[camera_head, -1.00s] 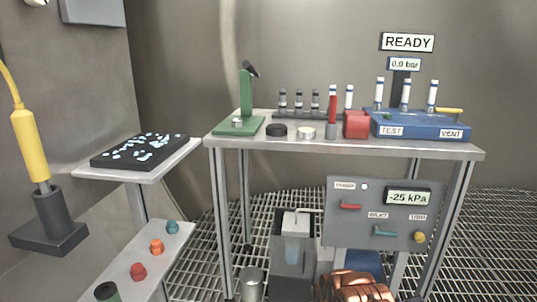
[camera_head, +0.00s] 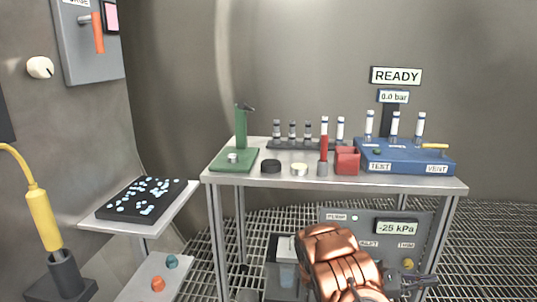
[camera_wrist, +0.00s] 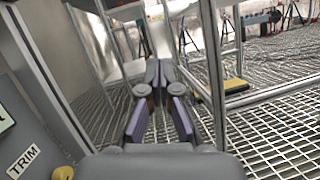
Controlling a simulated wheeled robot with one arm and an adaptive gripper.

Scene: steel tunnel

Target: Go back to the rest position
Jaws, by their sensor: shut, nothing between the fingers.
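My gripper shows in the wrist view (camera_wrist: 158,72) with its two dark fingers together, shut and empty, above the grated floor. In the head view my copper-coloured arm (camera_head: 338,262) rises at the bottom middle, in front of the grey control panel (camera_head: 430,248) below the bench. A small part of the gripper (camera_head: 420,284) shows at the arm's right in the head view. In the wrist view the panel's edge with the TRIM label (camera_wrist: 22,160) is close on the left.
The steel bench (camera_head: 335,182) carries a green stand (camera_head: 234,159), a tube rack (camera_head: 305,145), a red box (camera_head: 347,161) and a blue test unit (camera_head: 405,157). A side shelf (camera_head: 130,225) holds a black tray (camera_head: 142,200). A bench leg (camera_wrist: 211,65) stands near my gripper.

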